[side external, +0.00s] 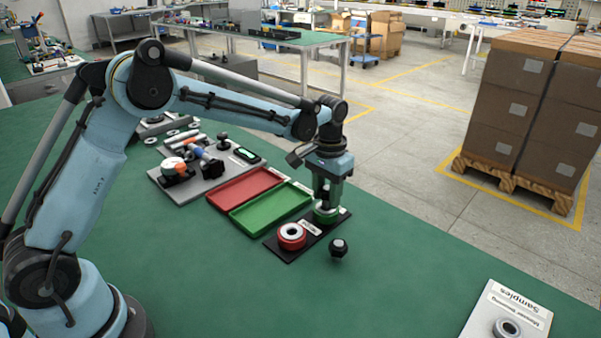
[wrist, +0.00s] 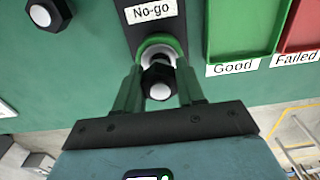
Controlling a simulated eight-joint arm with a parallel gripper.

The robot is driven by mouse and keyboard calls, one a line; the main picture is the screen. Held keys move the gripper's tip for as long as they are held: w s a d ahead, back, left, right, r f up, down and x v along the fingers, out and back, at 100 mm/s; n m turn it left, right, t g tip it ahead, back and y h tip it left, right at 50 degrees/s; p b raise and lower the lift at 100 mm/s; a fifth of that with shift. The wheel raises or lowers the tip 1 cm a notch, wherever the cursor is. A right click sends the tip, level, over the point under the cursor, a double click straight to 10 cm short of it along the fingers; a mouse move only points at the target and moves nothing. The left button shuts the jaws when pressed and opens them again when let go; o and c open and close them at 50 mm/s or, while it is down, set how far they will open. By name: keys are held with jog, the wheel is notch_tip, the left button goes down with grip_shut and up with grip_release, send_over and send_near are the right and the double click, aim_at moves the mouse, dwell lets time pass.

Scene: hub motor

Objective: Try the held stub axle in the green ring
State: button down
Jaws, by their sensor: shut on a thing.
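My gripper (side external: 326,200) is shut on the stub axle (wrist: 159,80), which has a black hex head with a pale end. In the wrist view the axle sits between the fingertips (wrist: 160,88). The green ring (wrist: 176,44) stands on a black plate directly at the fingertips, with a pale inner part. I cannot tell whether the axle's tip is inside the bore. The red ring (side external: 292,236) stands on the same plate, to the lower left.
The black plate (side external: 272,246) carries a "No-go" label (wrist: 150,12). Another black hex-headed piece (side external: 338,247) is on the green table close by. The green "Good" tray (side external: 270,208) and red "Failed" tray (side external: 244,187) lie to the left. A "Samples" board (side external: 510,308) is at lower right.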

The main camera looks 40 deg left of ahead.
aim_at(327, 187)
jog(key=shift+f, duration=0.65)
dwell(1.1)
dwell(0.6)
jog(key=shift+c, duration=0.9)
grip_release()
jog(key=shift+r, duration=0.15)
jog(key=shift+r, duration=3.35)
jog(key=shift+c, duration=0.5)
